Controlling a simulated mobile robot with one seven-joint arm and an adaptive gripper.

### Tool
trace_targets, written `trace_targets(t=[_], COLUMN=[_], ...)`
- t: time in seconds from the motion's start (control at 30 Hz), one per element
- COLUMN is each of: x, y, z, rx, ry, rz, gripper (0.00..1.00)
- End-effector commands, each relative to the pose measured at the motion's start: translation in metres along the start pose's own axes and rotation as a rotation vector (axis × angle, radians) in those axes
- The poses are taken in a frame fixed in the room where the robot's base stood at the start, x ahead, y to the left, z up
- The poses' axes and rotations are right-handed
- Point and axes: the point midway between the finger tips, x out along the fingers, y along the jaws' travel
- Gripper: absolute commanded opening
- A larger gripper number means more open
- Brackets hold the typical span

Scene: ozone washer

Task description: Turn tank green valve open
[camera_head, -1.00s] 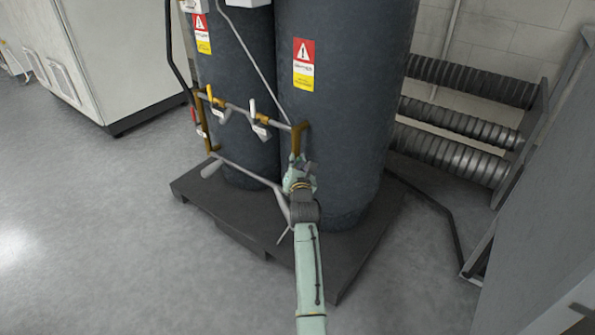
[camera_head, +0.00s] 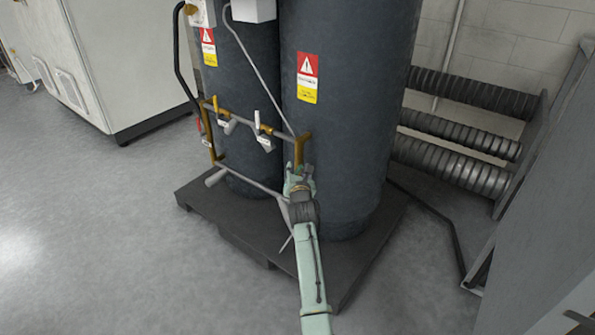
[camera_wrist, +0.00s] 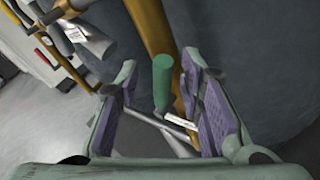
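The green valve handle (camera_wrist: 162,82) shows in the wrist view as a short green cylinder, roughly upright, beside a brass pipe. My gripper (camera_wrist: 160,105) is open, with one purple-padded finger on each side of the handle. The handle appears between the fingers, and I see no clear contact. In the head view my gripper (camera_head: 299,178) is at the lower front of the right dark tank (camera_head: 340,110), just below the brass pipe (camera_head: 301,146). The green handle cannot be made out there, as my gripper covers that spot.
The tanks stand on a dark platform (camera_head: 245,240). Two white-handled valves (camera_head: 228,124) sit on the piping left of my gripper. A grey pipe (camera_head: 250,182) runs low beside it. Ribbed cylinders (camera_head: 460,120) are at the right. The floor at the left is clear.

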Motion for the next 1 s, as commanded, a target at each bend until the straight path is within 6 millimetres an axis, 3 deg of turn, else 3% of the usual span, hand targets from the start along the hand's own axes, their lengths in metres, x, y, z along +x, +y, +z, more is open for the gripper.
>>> trace_targets(t=[0.33,0.7,1.0], x=[-0.007,-0.061,-0.075], y=[-0.002,-0.001,0.000], z=[0.000,0.000,0.000], rx=[0.001,0.002,0.000], ry=[0.000,-0.001,0.000], rz=[-0.002,-0.002,0.000], gripper=[0.35,0.35,0.35])
